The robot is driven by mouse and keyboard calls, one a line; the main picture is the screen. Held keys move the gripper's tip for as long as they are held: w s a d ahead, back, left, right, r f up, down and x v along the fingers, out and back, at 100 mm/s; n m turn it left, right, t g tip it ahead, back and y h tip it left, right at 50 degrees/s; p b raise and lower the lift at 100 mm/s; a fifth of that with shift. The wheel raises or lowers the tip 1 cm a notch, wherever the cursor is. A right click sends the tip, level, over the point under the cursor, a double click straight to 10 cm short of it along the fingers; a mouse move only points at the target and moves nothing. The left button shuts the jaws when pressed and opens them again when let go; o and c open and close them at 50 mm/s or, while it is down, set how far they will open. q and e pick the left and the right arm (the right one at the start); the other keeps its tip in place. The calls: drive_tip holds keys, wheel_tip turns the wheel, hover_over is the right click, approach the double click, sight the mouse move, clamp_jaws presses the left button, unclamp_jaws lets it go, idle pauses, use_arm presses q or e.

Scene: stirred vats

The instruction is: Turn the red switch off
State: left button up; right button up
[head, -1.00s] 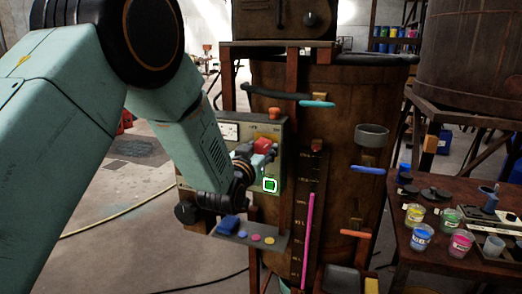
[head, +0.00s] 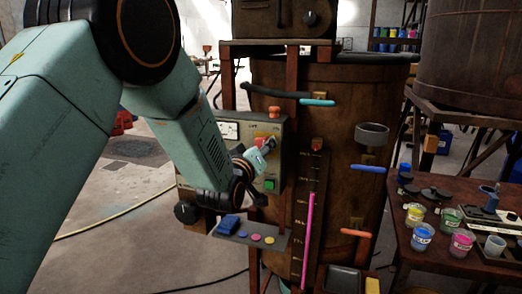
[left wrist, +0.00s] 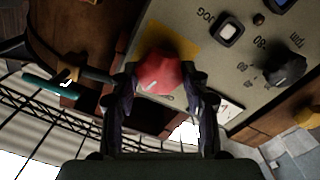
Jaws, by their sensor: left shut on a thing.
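The red switch (head: 260,141) sits on a grey control panel (head: 283,165) on the front of the brown vat. In the left wrist view the red switch (left wrist: 158,74) is a rounded red knob on a yellow plate, between my fingers. My left gripper (head: 267,147) is at the panel; in the left wrist view the gripper (left wrist: 160,88) has a finger on each side of the knob and is shut on it. My own gripper partly hides the switch in the head view. My right gripper is not in view.
A green button (head: 270,185), unlit, is below the switch. An orange-red button (head: 275,112) tops the panel. A shelf with a blue block (head: 229,224) and coloured discs is below. Coloured handles (head: 317,103) stick out of the vat at right. A table with paint pots (head: 421,238) stands farther right.

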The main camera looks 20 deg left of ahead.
use_arm(q)
drive_tip(key=n+b, duration=0.1)
drive_tip(key=n, duration=1)
drive_tip(key=shift+a+f+n, duration=0.1)
drive_tip(key=shift+f+n, duration=0.05)
drive_tip(key=shift+n, duration=0.15)
idle(0.4)
drive_tip(key=o, duration=1.1)
drive_tip(key=shift+s, duration=0.1)
drive_tip(key=shift+o, duration=0.2)
drive_tip(key=s, duration=1.2)
